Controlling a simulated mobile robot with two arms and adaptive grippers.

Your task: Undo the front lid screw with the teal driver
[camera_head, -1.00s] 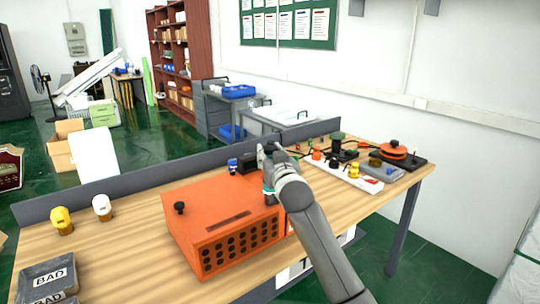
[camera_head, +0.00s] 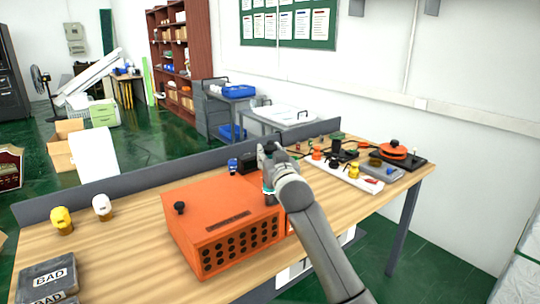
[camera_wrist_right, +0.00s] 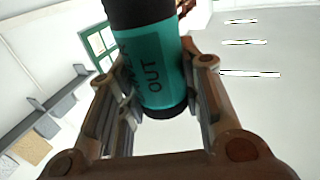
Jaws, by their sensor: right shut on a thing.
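The teal driver (camera_wrist_right: 155,70) fills the middle of the right wrist view, with black bands at both ends and the word OUT on its side. My right gripper (camera_wrist_right: 160,85) is shut on it. In the head view my right gripper (camera_head: 268,160) is over the right end of the orange box (camera_head: 222,225), and only a sliver of teal (camera_head: 268,190) shows below it. A black screw knob (camera_head: 180,208) stands on the lid's left part. The lid under the gripper, and any screw there, is hidden by my arm. My left gripper does not show.
A yellow-capped bottle (camera_head: 61,219) and a white-capped bottle (camera_head: 103,207) stand at left. BAD trays (camera_head: 47,279) sit at front left. A white strip (camera_head: 345,174) with coloured knobs and an orange reel device (camera_head: 393,150) lie at right. Bare wood lies left of the box.

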